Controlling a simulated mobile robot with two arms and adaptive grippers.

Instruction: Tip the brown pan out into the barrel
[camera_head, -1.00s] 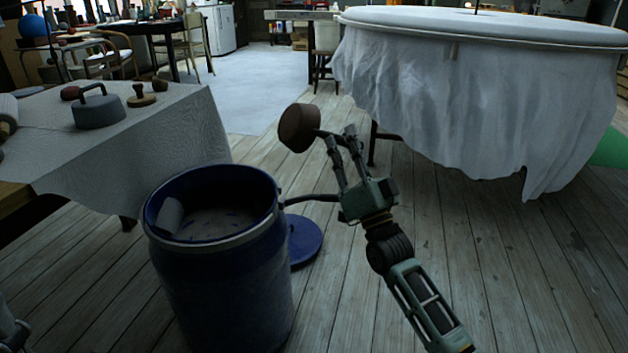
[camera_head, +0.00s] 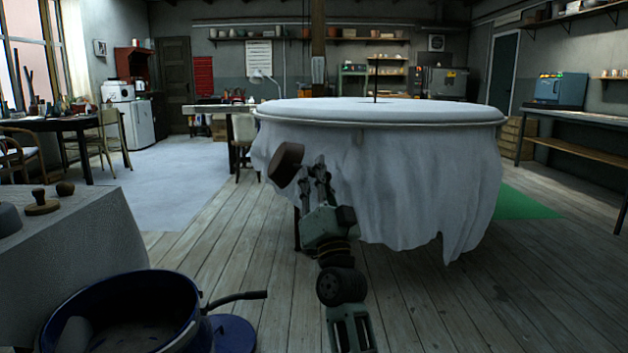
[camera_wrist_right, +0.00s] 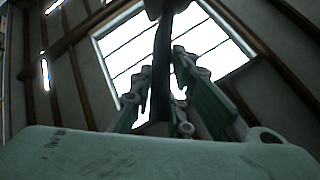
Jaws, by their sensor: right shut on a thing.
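The brown pan (camera_head: 285,163) is a small round pan, tilted on its side, held up in front of the white-draped round table. My right gripper (camera_head: 314,172) is shut on the pan's dark handle, with the pan to the left of the fingers. In the right wrist view the dark handle (camera_wrist_right: 162,72) runs up between the fingers. The contents of the pan cannot be seen. The open blue barrel (camera_head: 152,288) stands at the lower left, cut off by the bottom edge, with a pale piece inside. The pan is above and to the right of it, clearly apart. My left gripper is not in view.
A black lever (camera_head: 236,298) sticks out from the barrel's right side. A blue lid (camera_head: 234,335) lies on the floor beside it. A cloth-covered table (camera_head: 75,235) is at the left. The draped round table (camera_head: 400,190) fills the middle.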

